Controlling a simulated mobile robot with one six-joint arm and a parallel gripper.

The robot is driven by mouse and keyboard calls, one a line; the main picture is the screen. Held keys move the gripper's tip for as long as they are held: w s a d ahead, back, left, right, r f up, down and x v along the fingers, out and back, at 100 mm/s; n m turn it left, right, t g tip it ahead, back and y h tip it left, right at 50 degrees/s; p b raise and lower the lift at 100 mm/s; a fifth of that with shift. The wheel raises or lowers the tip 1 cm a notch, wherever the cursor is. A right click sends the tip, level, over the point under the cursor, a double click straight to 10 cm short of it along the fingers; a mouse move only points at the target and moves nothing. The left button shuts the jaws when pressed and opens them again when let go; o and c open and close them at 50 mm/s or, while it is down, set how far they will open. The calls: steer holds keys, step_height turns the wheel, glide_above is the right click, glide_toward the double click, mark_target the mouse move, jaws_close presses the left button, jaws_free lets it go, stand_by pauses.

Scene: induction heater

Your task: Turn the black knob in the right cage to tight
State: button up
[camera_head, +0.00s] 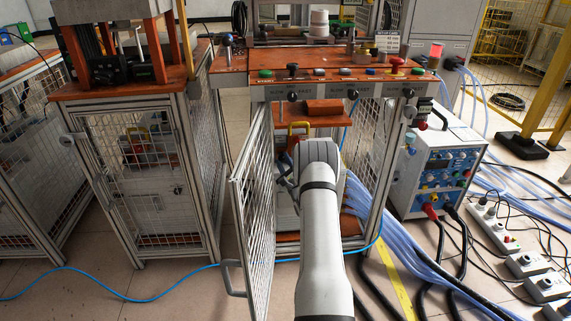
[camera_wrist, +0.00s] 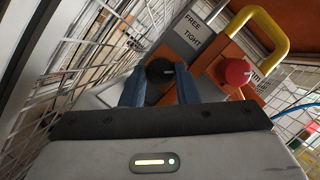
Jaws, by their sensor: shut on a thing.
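The black knob (camera_wrist: 160,71) shows in the wrist view between the blue fingers of my gripper (camera_wrist: 160,84). The fingers are shut on the knob. A light pointer mark shows on its face. A label (camera_wrist: 193,32) reading FREE and TIGHT sits on the panel just above and right of the knob. In the head view my arm reaches into the right cage (camera_head: 372,165) through its open mesh door (camera_head: 252,210). There my arm hides the knob and the fingertips.
A red knob (camera_wrist: 234,72) and a yellow handle (camera_wrist: 262,30) are close to the right of the black knob. Cage mesh is close on the left. In the head view, a blue and white power unit (camera_head: 438,165) and cables stand right of the cage.

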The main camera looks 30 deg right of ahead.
stand_by(0.5)
steer(key=o, duration=1)
steer(key=shift+c, duration=0.2)
steer(key=shift+s, duration=0.1)
steer(key=p+v, duration=0.2)
steer(key=v, duration=0.5)
steer(key=shift+s, duration=0.3)
steer(key=shift+a+f, duration=0.1)
